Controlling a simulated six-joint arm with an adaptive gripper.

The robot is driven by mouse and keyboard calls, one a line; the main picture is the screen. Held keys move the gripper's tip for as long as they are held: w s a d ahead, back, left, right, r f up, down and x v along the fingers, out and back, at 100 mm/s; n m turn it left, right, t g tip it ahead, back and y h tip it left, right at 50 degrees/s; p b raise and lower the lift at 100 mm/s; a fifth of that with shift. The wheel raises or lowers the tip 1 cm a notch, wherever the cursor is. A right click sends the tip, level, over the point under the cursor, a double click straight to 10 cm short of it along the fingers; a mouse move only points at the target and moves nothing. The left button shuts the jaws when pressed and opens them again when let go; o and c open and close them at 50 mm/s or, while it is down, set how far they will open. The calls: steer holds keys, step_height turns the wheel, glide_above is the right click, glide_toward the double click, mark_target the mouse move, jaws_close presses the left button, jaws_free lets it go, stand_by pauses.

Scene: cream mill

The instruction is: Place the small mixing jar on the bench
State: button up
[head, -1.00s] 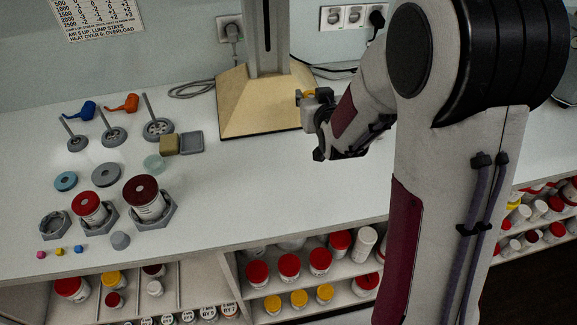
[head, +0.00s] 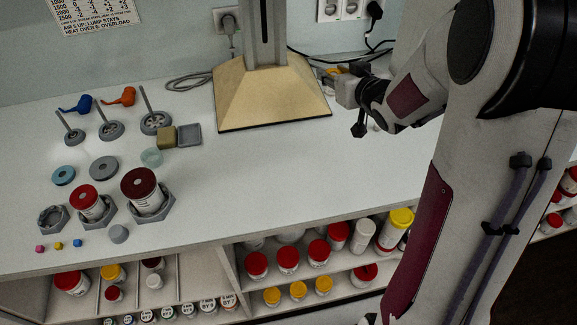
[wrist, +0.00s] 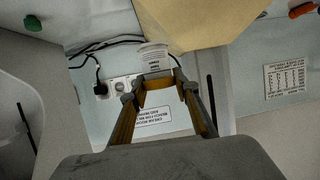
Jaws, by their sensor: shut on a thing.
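My gripper (head: 346,84) is over the right back part of the bench (head: 270,165), just right of the stand's base, pointing toward the back wall. In the wrist view its fingers (wrist: 157,84) are shut on a small white jar (wrist: 153,57) with printed text. A yellow band shows between the fingertips beside the jar. In the head view the jar is too small and covered to make out, and I cannot tell its height above the bench.
The wooden stand base (head: 270,95) is close left of my gripper. Several jars, including a dark-lidded jar (head: 140,185) in a holder, and tools fill the bench's left side. The bench's middle front is clear. Cables (head: 345,58) and sockets (head: 345,10) are behind.

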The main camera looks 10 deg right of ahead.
steer(key=shift+s+a+r+n+y, duration=0.35)
steer(key=shift+s+r+n+y, duration=0.05)
steer(key=shift+n+y, duration=0.3)
steer(key=s+a+f+n+g+y, duration=0.1)
steer(key=s+a+n+g+y, duration=0.3)
steer(key=s+a+n+y, duration=0.2)
steer(key=s+a, duration=0.2)
steer(key=a, duration=0.2)
steer(key=shift+s+f+y, duration=0.3)
steer(key=shift+s+f, duration=0.05)
steer(key=shift+f, duration=0.15)
steer(key=shift+f, duration=2.8)
steer(key=shift+f, duration=2.05)
steer(key=shift+f, duration=0.15)
